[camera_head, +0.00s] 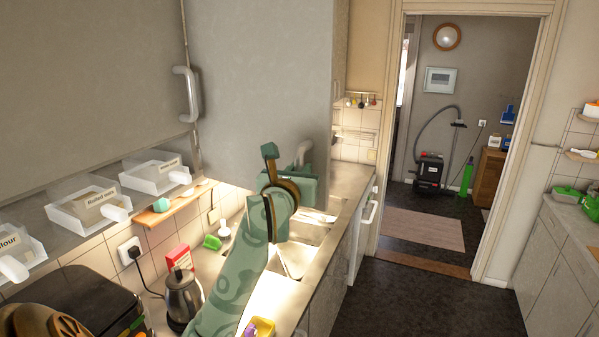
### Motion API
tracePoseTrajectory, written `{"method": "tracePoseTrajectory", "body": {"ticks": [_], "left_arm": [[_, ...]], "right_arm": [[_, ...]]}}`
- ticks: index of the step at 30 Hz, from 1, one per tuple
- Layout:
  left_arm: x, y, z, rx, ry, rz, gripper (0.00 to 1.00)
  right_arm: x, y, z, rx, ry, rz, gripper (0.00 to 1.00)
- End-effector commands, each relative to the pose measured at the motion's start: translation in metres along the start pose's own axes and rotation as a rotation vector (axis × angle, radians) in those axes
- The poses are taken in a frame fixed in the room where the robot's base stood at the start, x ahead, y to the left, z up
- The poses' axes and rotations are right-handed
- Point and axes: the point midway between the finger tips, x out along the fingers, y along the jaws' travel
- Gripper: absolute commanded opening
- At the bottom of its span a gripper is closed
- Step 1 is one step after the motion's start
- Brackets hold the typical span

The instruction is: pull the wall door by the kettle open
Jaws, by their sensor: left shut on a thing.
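The grey wall door (258,80) stands up and right of the kettle (183,297). It is angled out from the line of the neighbouring wall door, so it looks partly open. Its pale handle (304,152) is near its lower right edge. My left gripper (286,170), green and brown, is shut on this handle; its fingers partly hide the grip. The green patterned left arm reaches up over the worktop. My right gripper is not in view.
Another grey wall door (90,75) with a handle (187,93) is at the left. Below it are labelled drawers (155,175) and a small wooden shelf (175,208). A red box (179,257) stands behind the kettle. The dark floor (430,300) at the right is clear.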

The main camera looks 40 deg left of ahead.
Motion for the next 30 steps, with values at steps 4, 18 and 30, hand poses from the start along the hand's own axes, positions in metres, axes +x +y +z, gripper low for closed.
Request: {"method": "tracePoseTrajectory", "body": {"ticks": [4,18,30], "left_arm": [[0.000,0.002,0.004,0.002,-0.011,0.004,0.00],[-0.001,0.001,0.002,0.001,-0.006,0.002,0.38],[-0.060,0.003,0.000,0.001,-0.008,0.002,0.38]], "right_arm": [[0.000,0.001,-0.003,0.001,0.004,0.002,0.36],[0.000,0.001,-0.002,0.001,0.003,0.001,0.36],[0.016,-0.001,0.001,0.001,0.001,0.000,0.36]]}}
